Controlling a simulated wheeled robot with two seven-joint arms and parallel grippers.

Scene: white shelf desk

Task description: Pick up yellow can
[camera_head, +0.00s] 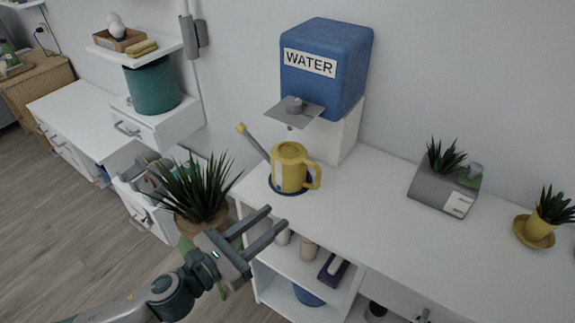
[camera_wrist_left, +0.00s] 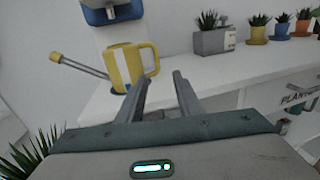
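The yellow can (camera_head: 289,168) is a watering can with a handle on its right and a long grey spout with a yellow tip at the left. It stands upright on a dark blue round base on the white desk, below the water dispenser. My left gripper (camera_head: 277,216) is open and empty in front of the can, apart from it. In the left wrist view, the yellow can (camera_wrist_left: 122,64) is beyond the fingers of my left gripper (camera_wrist_left: 161,77), mostly left of the gap. Its handle is above the gap. My right gripper is not in view.
A blue water dispenser (camera_head: 326,65) is on the wall above the desk (camera_head: 370,195). A spiky potted plant (camera_head: 196,190) is left of my left gripper. A grey planter (camera_head: 440,190) and a yellow pot (camera_head: 540,229) stand at the right. The desk between can and planter is clear.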

